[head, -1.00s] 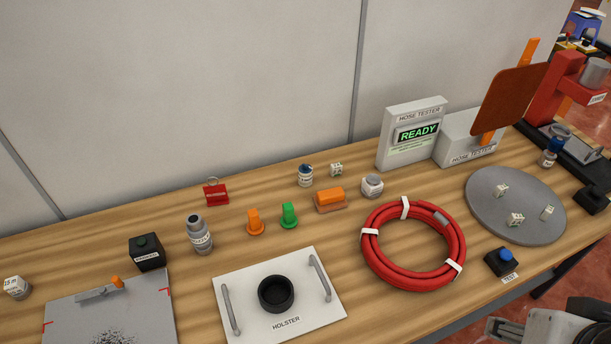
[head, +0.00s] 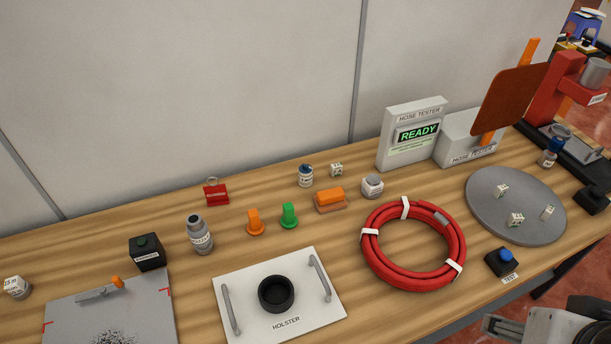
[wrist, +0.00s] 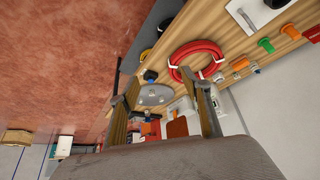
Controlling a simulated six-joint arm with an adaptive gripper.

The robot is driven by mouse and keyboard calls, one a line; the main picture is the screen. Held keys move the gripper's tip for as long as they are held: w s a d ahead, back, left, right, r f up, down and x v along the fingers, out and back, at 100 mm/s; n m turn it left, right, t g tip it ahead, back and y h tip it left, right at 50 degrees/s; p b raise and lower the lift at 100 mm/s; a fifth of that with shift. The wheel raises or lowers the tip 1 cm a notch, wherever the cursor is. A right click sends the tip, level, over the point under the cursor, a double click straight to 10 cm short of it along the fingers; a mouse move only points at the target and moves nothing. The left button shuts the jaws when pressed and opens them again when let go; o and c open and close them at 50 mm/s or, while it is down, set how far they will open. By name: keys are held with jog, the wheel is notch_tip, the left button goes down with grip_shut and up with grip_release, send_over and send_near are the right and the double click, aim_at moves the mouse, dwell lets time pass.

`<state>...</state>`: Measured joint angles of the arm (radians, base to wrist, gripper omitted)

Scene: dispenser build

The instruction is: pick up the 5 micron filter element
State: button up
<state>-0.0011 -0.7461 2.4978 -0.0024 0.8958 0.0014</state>
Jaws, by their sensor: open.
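Several small white labelled pieces could be the 5 micron filter element, but I cannot read their print. One white round piece (head: 372,186) stands right of the orange block, and another (head: 16,288) stands at the far left of the bench. A small white piece with green marks (head: 337,170) is at the back, and similar ones (head: 516,220) lie on the grey round plate (head: 480,215). My gripper (wrist: 166,82) is open and empty in the wrist view, well away from the bench items. Part of my arm shows at the lower right of the head view.
A red hose coil (head: 370,260), the white holster plate (head: 240,300) and orange (head: 255,222) and green (head: 289,215) plugs lie on the bench. The hose tester (head: 410,150) stands at the back right. Bare wood shows at the back left.

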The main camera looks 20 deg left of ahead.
jog(key=w+a+r+n+t, duration=0.2)
jog(key=w+a, duration=0.2)
jog(key=w, duration=1)
jog(key=w+a+r+n+t, duration=0.1)
jog(key=w+a+t, duration=0.15)
jog(key=w, duration=1.25)
jog(key=w+a+f+n+y, duration=0.45)
jog(key=w+a, duration=0.65)
jog(key=a, duration=0.3)
jog(key=n+g+y, duration=0.3)
jog(key=n+y, duration=0.2)
jog(key=y, duration=0.2)
send_over(310, 172)
jog(key=s+d, duration=0.2)
notch_tip(310, 172, down, 17)
jog(key=shift+w+d+f+m, duration=0.1)
jog(key=shift+w+m, duration=0.1)
jog(key=shift+m, duration=0.05)
jog(key=shift+f, duration=0.15)
jog(key=shift+f, duration=2.75)
